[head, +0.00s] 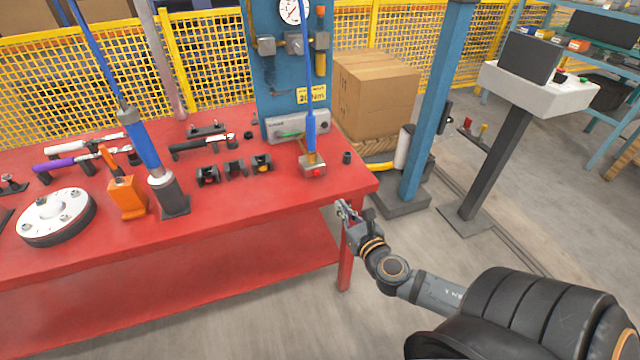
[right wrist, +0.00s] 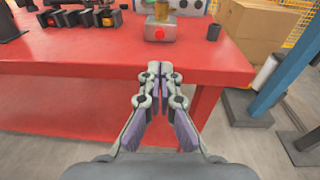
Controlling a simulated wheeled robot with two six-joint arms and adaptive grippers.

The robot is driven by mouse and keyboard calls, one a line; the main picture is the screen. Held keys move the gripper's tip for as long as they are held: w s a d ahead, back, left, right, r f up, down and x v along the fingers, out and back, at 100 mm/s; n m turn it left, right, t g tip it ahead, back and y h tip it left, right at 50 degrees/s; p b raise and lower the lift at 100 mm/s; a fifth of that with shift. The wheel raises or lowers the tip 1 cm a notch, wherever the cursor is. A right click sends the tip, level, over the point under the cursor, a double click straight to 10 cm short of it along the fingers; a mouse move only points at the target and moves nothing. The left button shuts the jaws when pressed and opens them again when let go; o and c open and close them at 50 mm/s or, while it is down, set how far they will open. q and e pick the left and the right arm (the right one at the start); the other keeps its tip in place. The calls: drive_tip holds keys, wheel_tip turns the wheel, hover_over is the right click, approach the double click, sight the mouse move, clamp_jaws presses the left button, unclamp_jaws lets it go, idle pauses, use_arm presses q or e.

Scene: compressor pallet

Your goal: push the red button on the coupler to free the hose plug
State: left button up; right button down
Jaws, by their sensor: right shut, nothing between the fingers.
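The coupler (head: 313,166) is a small metal block near the right end of the red table. Its red button (head: 318,173) is on the front face, and it also shows in the right wrist view (right wrist: 159,33). A brass-coloured plug (head: 311,156) stands in the coupler's top, with the blue hose (head: 310,120) rising from it. My right gripper (head: 342,206) is shut and empty, off the table's front edge, to the right of and nearer than the coupler. In the right wrist view its fingertips (right wrist: 154,68) point toward the table, apart from the button. My left gripper is not in view.
The red table (head: 230,215) has bare space in front of the coupler. A small black cylinder (head: 347,157) stands right of the coupler, and several black holders (head: 235,170) stand left. A blue post (head: 432,110) and cardboard boxes (head: 375,90) stand beyond the table's right end.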

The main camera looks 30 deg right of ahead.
sight(317, 174)
drive_tip(key=p+x, duration=0.1)
drive_tip(key=x, duration=1.1)
drive_tip(key=shift+w+d, duration=0.1)
drive_tip(key=shift+w, duration=0.2)
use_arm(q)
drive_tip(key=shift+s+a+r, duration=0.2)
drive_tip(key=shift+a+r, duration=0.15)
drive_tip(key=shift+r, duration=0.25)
use_arm(e)
drive_tip(key=shift+w+d+f, duration=0.1)
drive_tip(key=shift+w+f, duration=0.1)
drive_tip(key=shift+w, duration=0.45)
drive_tip(key=shift+r, duration=0.1)
